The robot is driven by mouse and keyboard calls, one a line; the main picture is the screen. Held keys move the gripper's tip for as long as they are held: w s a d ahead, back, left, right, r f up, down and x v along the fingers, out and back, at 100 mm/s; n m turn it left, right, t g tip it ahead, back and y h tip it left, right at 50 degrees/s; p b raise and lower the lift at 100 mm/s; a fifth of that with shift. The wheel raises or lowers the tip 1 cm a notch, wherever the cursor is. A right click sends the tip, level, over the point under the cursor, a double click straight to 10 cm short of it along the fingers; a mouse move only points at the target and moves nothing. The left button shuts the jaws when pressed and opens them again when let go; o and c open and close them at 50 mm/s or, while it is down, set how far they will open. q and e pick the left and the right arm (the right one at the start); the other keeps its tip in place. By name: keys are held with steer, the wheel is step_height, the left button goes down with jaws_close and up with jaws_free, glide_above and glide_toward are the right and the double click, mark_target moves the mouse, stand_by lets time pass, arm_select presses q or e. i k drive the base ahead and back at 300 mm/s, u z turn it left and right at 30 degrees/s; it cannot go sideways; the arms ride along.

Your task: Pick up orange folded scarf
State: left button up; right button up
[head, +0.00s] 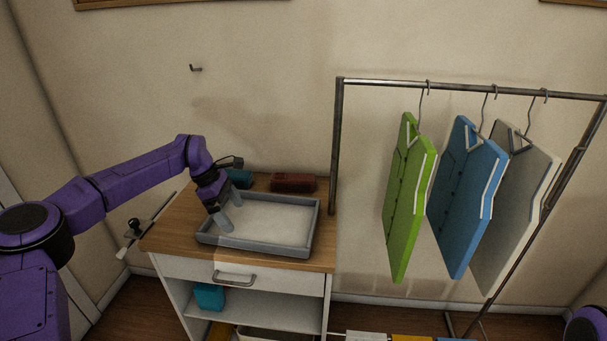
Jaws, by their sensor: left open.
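No item is clearly recognisable as an orange folded scarf. A yellow-orange item (411,338) is cut off by the bottom edge, below the clothes rack. I cannot tell whether either is the scarf. My left gripper (231,214) is open and empty, its fingers pointing down over the left part of a grey tray (313,228). The tray's visible floor looks bare. My right gripper is out of view.
The tray stands on a wooden-topped white cabinet (180,268). A dark red item (293,182) and a teal item (241,178) lie behind it. A teal box (209,296) sits on the shelf. Green (408,200), blue (465,195) and grey (515,215) garments hang from a rack (338,150) at right.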

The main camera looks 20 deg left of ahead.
mark_target(279, 182)
steer(key=i, duration=1.05)
steer(key=u, duration=0.05)
